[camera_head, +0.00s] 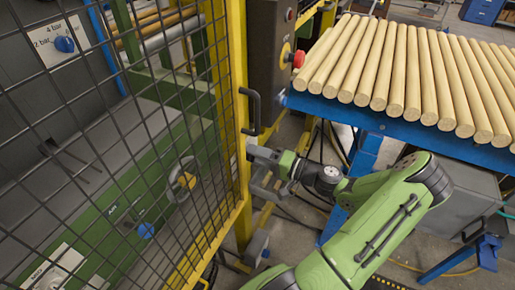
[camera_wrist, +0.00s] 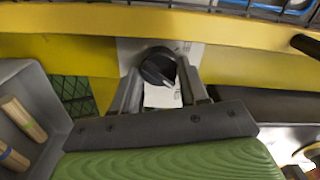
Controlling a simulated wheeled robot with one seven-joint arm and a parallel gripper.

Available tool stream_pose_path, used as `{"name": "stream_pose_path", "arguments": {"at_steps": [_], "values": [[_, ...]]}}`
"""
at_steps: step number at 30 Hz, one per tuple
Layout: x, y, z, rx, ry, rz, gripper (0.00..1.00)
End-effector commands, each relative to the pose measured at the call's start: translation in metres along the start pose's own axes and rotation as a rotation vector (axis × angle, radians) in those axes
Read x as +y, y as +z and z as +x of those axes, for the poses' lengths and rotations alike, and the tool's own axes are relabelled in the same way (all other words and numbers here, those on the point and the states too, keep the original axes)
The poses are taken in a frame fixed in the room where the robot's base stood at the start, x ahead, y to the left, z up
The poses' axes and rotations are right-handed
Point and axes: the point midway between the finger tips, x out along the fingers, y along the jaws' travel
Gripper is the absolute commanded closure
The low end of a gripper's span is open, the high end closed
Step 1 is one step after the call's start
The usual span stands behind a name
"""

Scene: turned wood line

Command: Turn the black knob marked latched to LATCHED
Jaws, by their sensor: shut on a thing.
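The black knob (camera_wrist: 158,67) is round with a pale pointer line. It sits on a white plate (camera_wrist: 163,97) on a yellow frame post; the plate's lettering is too small and covered to read. My gripper (camera_wrist: 161,80) reaches up to the post, with one finger on each side of the knob, shut on it. I cannot tell which marking the pointer faces. In the head view my gripper (camera_head: 262,158) is at the yellow post (camera_head: 241,150), below a black handle (camera_head: 252,110), and it hides the knob there.
A mesh gate (camera_head: 110,130) fills the left. Behind it are a blue pressure knob (camera_head: 65,44) and another blue knob (camera_head: 146,231). A red push button (camera_head: 298,59) is on a grey box above right. A blue table (camera_head: 340,111) with several wooden rods stands right of my arm.

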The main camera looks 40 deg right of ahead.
Motion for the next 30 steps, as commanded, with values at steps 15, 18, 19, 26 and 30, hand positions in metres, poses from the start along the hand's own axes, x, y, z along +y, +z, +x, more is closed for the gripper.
{"name": "stream_pose_path", "arguments": {"at_steps": [15, 18, 19, 26, 30], "values": [[0.001, -0.0001, -0.0003, 0.0, 0.001, 0.166, 0.87], [0.0014, 0.0, -0.0003, 0.001, 0.001, 0.17, 0.87], [0.0015, 0.0, -0.0003, 0.001, 0.001, 0.17, 0.87], [0.0017, 0.0, -0.0004, 0.001, 0.001, 0.17, 0.55], [0.0015, 0.0, -0.0003, 0.001, 0.001, 0.169, 0.46]]}}
